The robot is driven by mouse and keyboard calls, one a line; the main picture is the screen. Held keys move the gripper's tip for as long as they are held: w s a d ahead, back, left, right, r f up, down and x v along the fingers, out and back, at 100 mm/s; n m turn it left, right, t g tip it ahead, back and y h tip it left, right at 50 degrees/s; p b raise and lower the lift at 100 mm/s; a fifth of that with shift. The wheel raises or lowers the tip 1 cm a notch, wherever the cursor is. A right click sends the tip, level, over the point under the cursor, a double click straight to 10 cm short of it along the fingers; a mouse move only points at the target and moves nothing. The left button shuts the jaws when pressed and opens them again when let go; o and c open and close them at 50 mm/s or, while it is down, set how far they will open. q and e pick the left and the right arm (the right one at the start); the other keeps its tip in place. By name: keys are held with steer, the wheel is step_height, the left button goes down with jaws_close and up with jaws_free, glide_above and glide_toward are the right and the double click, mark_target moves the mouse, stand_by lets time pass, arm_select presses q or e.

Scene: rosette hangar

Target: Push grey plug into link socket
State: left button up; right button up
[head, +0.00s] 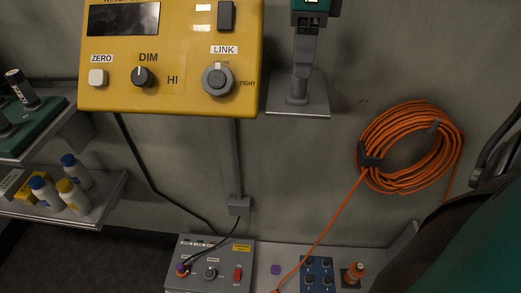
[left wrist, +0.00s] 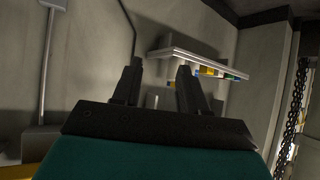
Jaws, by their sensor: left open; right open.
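The yellow panel (head: 180,100) fills the upper left of the head view. Under its LINK label is a round grey fitting (head: 217,79) with a TIGHT mark at its right. I cannot tell whether this is the bare link socket or the grey plug seated in it. No loose grey plug is clearly visible. My right gripper (head: 497,150) is at the right edge, dark and partly cut off, open and well apart from the panel. My left gripper (left wrist: 158,75) shows in the left wrist view, its two dark fingers apart with nothing between them.
An orange cable coil (head: 412,148) hangs on the wall, its end running down to the bench. A grey control box (head: 210,283) and an orange-topped piece (head: 355,272) are on the bench. A stand (head: 300,95) is right of the panel. Shelves (head: 105,205) hold bottles at left.

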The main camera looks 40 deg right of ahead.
mark_target(299, 85)
step_height(299, 85, down, 5)
steer(key=b, duration=0.3)
steer(key=shift+r, duration=0.1)
arm_select(q)
steer(key=shift+w+d+f+h, duration=0.1)
steer(key=shift+w+d+h, duration=0.3)
steer(key=shift+w+d, duration=0.55)
steer(key=shift+s+a+f, duration=0.1)
steer(key=shift+s+f, duration=0.1)
steer(key=shift+f, duration=0.15)
steer(key=shift+b, duration=0.3)
arm_select(e)
jaws_close()
arm_select(q)
steer(key=shift+w, duration=0.1)
steer(key=shift+r, duration=0.15)
